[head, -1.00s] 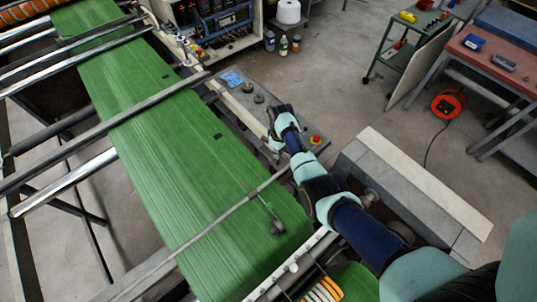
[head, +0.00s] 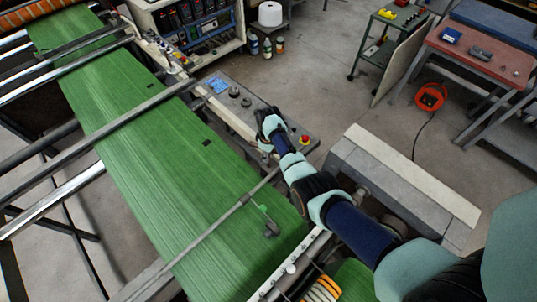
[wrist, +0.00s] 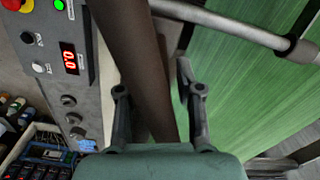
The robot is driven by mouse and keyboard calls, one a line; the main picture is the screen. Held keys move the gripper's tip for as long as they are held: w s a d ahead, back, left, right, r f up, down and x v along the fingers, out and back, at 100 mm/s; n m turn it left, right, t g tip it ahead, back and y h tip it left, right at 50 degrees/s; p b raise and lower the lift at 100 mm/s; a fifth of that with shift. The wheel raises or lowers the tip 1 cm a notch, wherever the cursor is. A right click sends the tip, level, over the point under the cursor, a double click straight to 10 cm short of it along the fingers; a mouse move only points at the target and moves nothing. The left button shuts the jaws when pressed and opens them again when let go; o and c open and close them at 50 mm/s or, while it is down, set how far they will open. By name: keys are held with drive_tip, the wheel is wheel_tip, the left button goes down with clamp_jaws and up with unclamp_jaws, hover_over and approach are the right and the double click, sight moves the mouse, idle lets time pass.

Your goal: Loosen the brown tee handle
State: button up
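A dark brown bar (wrist: 140,60), which looks like part of the brown tee handle, runs from the top of the wrist view down between my fingers. Its ends and any crosspiece are hidden or out of frame. My gripper (wrist: 160,95) is open, with one finger on each side of the bar. A gap shows between the bar and the right finger; I cannot tell whether the left finger touches. In the head view my gripper (head: 268,122) is over the near side of the machine, beside the control panel (head: 232,88). I cannot make out the handle there.
In the wrist view, the control panel (wrist: 62,75) with knobs, buttons and a red display is close at left. A metal rod (wrist: 225,22) with a dark collar crosses the upper right over the green web (wrist: 240,100). A grey beam (head: 400,185) lies right of my arm.

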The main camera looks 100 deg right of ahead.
wheel_tip(320, 180, up, 12)
idle(0.6)
drive_tip(key=shift+w, duration=0.1)
idle(0.4)
drive_tip(key=w+a+r+n+t+h+p, duration=0.1)
drive_tip(key=w+a+r+t, duration=0.15)
drive_tip(key=w+a, duration=0.6)
drive_tip(key=w+a+r+n+t+h+p, duration=0.15)
drive_tip(key=w+a+r, duration=0.3)
drive_tip(key=w, duration=0.65)
drive_tip(key=w+a+r+n+t+h, duration=0.1)
drive_tip(key=w+a+r, duration=0.2)
drive_tip(key=w+a, duration=0.5)
drive_tip(key=w+a+r+n+t+p, duration=0.1)
drive_tip(key=w+a+r+t, duration=0.2)
drive_tip(key=a, duration=0.6)
drive_tip(key=w+a+r+n+t+p, duration=0.1)
drive_tip(key=w+a+r+t, duration=0.15)
drive_tip(key=a+r, duration=0.55)
drive_tip(key=s+a+r+n+t+y, duration=0.1)
drive_tip(key=a+r, duration=0.1)
drive_tip(key=a, duration=0.5)
drive_tip(key=s+a+r+t+y, duration=0.1)
drive_tip(key=a+r+y, duration=0.1)
drive_tip(key=a, duration=0.6)
drive_tip(key=shift+s+r+n, duration=0.3)
drive_tip(key=shift+r+n, duration=0.05)
drive_tip(key=shift+y, duration=0.25)
